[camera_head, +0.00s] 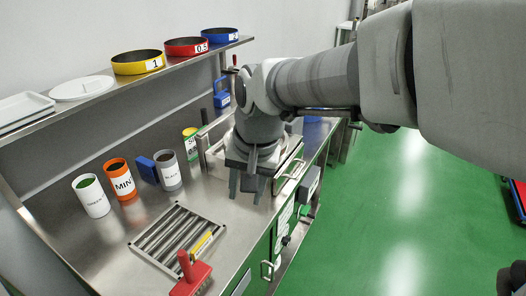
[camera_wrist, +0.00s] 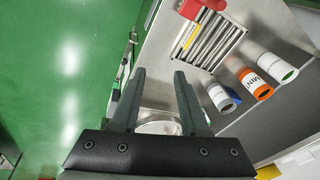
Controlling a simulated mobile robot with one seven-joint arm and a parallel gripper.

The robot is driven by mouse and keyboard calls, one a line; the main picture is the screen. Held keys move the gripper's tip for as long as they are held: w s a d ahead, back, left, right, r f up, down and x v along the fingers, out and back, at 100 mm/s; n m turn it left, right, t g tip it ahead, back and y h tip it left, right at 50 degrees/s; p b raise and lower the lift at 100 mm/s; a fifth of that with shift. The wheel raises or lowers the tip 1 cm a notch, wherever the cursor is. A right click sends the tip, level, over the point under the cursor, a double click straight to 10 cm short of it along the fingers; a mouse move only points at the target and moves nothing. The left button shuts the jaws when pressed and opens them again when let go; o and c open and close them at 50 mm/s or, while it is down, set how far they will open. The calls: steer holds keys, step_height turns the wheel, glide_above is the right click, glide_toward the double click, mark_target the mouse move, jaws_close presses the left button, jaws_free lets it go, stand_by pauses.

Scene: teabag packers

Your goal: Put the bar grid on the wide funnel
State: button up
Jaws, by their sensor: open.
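The bar grid (camera_head: 170,238), a metal frame with parallel bars and a yellow label, lies flat on the steel worktop. It also shows at the top of the wrist view (camera_wrist: 213,42). My gripper (camera_head: 254,190) points down, open and empty, above the worktop beyond the grid. In the wrist view its two fingers (camera_wrist: 159,72) stand apart, with the grid to their upper right. A round metal rim (camera_wrist: 158,126), perhaps the wide funnel, shows between and behind the fingers. It is partly covered by them. In the head view my arm hides that spot.
A red-handled brush (camera_head: 190,279) lies at the grid's near edge. White (camera_head: 92,197), orange (camera_head: 123,183) and grey (camera_head: 169,172) canisters and a blue block (camera_head: 147,169) stand behind it. A shelf (camera_head: 100,98) above holds yellow, red and blue ring sieves. A handled metal frame (camera_head: 291,176) is beside my gripper.

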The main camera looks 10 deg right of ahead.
steer(key=s+d+r+n+t+h, duration=0.1)
steer(key=s+d+r+n+t, duration=0.2)
steer(key=s+d, duration=0.4)
steer(key=s, duration=0.3)
steer(key=shift+n, duration=0.4)
steer(key=shift+o, duration=0.4)
steer(key=shift+s+d+f, duration=0.15)
steer(key=shift+s+d, duration=0.15)
steer(key=shift+s, duration=0.15)
steer(key=m+g, duration=0.5)
steer(key=m, duration=0.3)
glide_above(201, 241)
step_height(201, 241, down, 9)
steer(key=f, duration=1.1)
steer(key=shift+s+a+f+b, duration=0.15)
steer(key=shift+a+f+b, duration=0.15)
steer(key=shift+f, duration=0.1)
steer(key=f, duration=0.5)
steer(key=shift+d+f, duration=0.25)
steer(key=shift+f, duration=0.05)
